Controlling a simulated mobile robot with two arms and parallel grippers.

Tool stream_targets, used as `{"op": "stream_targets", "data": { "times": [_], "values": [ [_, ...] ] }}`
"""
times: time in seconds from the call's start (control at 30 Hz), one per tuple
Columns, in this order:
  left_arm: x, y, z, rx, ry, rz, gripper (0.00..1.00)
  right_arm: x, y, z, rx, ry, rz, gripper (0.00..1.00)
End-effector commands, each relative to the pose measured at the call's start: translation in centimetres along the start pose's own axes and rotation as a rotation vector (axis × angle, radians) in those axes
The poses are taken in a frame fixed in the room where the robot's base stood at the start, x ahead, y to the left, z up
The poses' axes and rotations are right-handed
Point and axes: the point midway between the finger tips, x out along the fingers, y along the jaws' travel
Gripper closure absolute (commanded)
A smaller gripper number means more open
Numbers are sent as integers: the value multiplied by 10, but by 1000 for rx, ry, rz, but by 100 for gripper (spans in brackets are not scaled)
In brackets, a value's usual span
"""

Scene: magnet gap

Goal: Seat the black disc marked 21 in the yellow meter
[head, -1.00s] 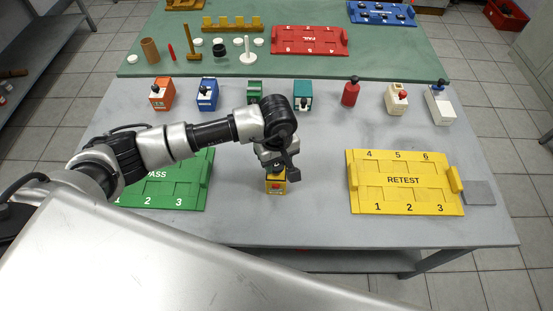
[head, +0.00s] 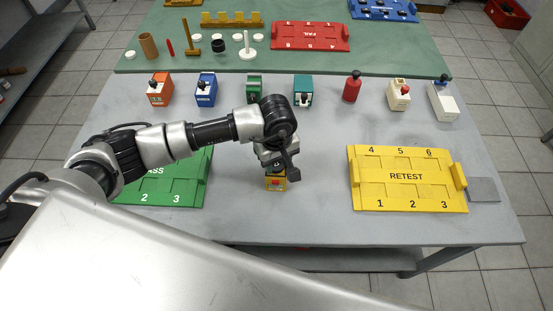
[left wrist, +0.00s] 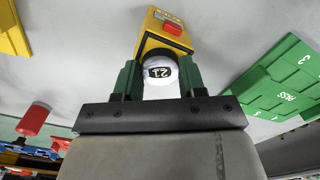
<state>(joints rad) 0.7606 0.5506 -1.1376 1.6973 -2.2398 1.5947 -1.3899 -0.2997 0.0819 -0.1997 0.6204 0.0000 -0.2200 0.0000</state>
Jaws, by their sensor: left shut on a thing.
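The yellow meter (head: 276,183) stands on the grey table near its front middle, with a red button on it. It also shows at the top of the left wrist view (left wrist: 150,43). My left gripper (head: 276,165) is directly over the meter in the head view and hides part of it. In the left wrist view its green fingers (left wrist: 158,80) are shut on the disc marked 21 (left wrist: 160,71), which shows a pale rounded surface and a black patch with the number. The disc overlaps the meter's dark round part; I cannot tell whether they touch. My right gripper is not in view.
The green PASS tray (head: 180,190) lies left of the meter, partly behind my arm. The yellow RETEST tray (head: 405,190) lies right, beside a grey plate (head: 484,189). Several coloured meters, including a blue one (head: 206,90), line the back. Table between meter and RETEST is clear.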

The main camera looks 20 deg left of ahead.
Motion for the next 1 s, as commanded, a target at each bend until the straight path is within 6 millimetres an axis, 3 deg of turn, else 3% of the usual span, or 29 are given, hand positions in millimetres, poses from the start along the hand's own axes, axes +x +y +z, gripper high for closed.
{"op": "stream_targets", "data": {
  "times": [0.67, 0.7, 0.8, 0.9, 1.0],
  "values": [
    [4, 0, 0, 0, 0, 0, 80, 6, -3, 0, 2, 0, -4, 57],
    [4, 0, 0, 0, 0, 0, 58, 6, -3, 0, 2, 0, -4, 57],
    [3, 0, 0, 0, 0, 0, 43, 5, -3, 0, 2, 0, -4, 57],
    [3, 0, 0, 0, 0, 0, 30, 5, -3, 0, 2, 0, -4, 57],
    [3, 0, 0, 0, 0, 0, 30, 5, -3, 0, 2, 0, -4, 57]
  ]
}}
